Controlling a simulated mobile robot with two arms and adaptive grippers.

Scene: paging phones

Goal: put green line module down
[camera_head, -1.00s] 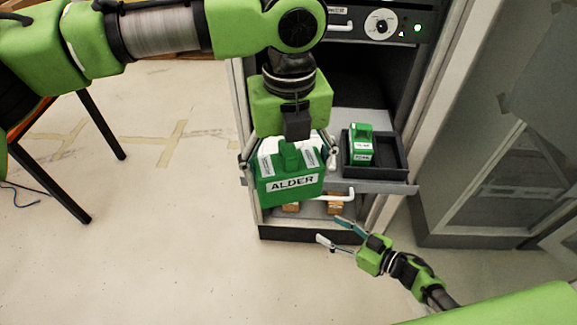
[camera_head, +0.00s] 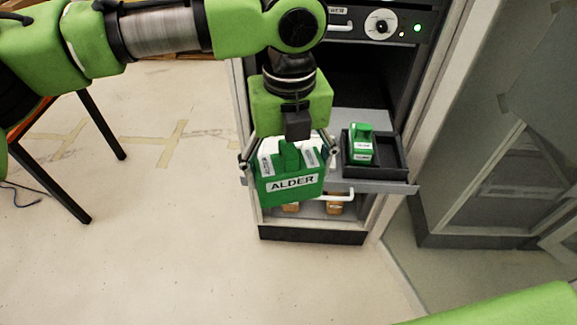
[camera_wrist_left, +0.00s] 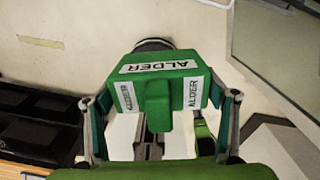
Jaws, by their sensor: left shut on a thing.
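The green line module (camera_head: 291,187), labelled ALDER, is held by my left gripper (camera_head: 289,150) in front of the cabinet's pulled-out shelf. In the left wrist view the module (camera_wrist_left: 158,88) sits between the two fingers of my left gripper (camera_wrist_left: 160,112), one on each side. Its labels face up and outward. The module hides the left part of the shelf in the head view, and I cannot tell whether it touches the shelf. My right gripper is not in view.
The grey shelf (camera_head: 390,187) sticks out of the cabinet and carries a black tray (camera_head: 391,152) with a smaller green module (camera_head: 361,148) in its left part. A white handle (camera_head: 338,196) and brown blocks (camera_head: 335,207) show below. A black-legged table stands at left.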

